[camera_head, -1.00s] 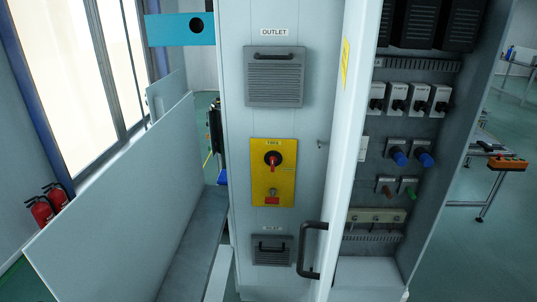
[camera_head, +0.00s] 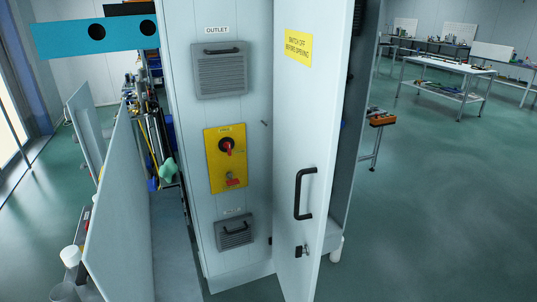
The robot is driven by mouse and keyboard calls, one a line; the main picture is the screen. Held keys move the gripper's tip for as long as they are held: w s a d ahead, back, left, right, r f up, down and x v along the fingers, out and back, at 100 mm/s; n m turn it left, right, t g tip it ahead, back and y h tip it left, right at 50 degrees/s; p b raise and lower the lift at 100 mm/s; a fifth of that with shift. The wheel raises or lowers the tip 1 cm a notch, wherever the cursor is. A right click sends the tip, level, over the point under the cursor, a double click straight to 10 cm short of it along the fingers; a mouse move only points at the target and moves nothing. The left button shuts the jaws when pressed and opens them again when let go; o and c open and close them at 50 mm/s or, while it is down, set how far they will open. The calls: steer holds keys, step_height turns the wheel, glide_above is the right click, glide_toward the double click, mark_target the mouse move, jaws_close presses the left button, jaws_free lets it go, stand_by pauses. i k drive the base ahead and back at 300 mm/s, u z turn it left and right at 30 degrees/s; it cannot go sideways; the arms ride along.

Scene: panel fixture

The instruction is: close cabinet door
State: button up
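The cabinet door (camera_head: 322,140) is a tall pale panel standing ajar at the right of the cabinet front (camera_head: 222,120). Its outer face shows, with a yellow "switch off before opening" label (camera_head: 298,48), a black bar handle (camera_head: 304,193) and a small black lock (camera_head: 304,251) below it. The door stands out from the cabinet, and a dark strip of the cabinet's inside (camera_head: 345,165) shows past its right edge. The rest of the inside is hidden behind the door. My gripper is not in view, and nothing is seen touching the door.
The cabinet front carries two grey vents and a yellow panel (camera_head: 226,158) with a red switch. Pale partitions (camera_head: 118,205) stand left, and a blue bar with round holes (camera_head: 95,37) is at upper left. Open green floor (camera_head: 440,200) lies right, with worktables (camera_head: 450,70) behind.

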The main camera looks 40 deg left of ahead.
mark_target(312, 39)
steer(key=z, duration=0.2)
steer(key=k, duration=1.35)
steer(key=u, duration=1.65)
steer(key=i, duration=0.5)
